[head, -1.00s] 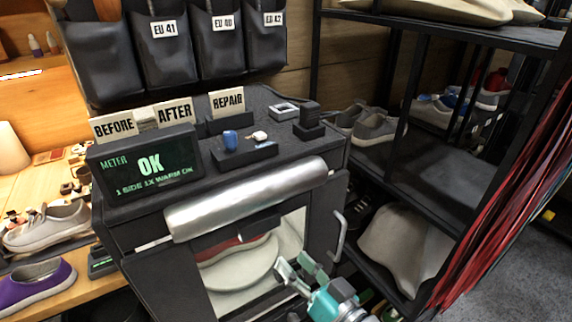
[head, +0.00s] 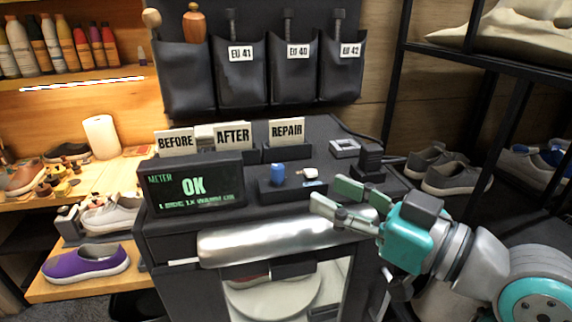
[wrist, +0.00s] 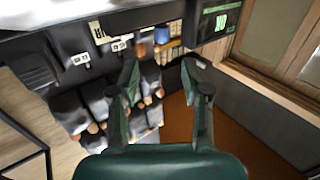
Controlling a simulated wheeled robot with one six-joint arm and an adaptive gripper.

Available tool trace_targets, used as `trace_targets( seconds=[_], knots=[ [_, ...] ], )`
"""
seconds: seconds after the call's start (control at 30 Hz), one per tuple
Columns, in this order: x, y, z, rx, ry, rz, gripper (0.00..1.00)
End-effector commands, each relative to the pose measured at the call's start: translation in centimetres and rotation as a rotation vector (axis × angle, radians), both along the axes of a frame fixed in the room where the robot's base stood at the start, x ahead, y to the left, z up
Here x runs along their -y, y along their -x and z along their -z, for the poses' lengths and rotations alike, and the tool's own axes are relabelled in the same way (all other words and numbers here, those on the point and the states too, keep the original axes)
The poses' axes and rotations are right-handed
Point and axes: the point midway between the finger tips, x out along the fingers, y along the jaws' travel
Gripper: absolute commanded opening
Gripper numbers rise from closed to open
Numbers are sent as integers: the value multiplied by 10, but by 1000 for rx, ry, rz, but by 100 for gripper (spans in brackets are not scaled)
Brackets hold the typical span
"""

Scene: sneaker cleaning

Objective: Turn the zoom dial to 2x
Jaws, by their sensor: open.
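No dial marked as zoom can be made out. A small blue knob-like piece (head: 277,172) and a small pale piece with a brown part (head: 308,173) sit on a low black block (head: 292,190) on the dark cabinet top. My gripper (head: 334,198) is open and empty, in front of and right of the block, above the silver roller. In the wrist view, my gripper (wrist: 160,70) shows apart fingers, with the blue piece (wrist: 161,35) beyond them and the meter at upper right.
BEFORE (head: 175,142), AFTER (head: 233,136) and REPAIR (head: 286,131) cards stand behind the block. A dark stepped piece (head: 370,163) and a grey square frame (head: 345,148) lie to its right. A silver roller (head: 285,238) spans the front. A shoe rack stands at right.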

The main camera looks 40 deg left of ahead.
Motion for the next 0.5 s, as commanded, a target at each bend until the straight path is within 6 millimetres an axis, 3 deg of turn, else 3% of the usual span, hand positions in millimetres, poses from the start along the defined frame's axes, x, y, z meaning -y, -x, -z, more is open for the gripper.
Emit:
trace_targets(
  seconds=[0.17,0.5],
  knots=[
    [-9,2,-4,9,4,-12,47],
    [-65,-3,-3,7,4,-13,47]
  ],
)
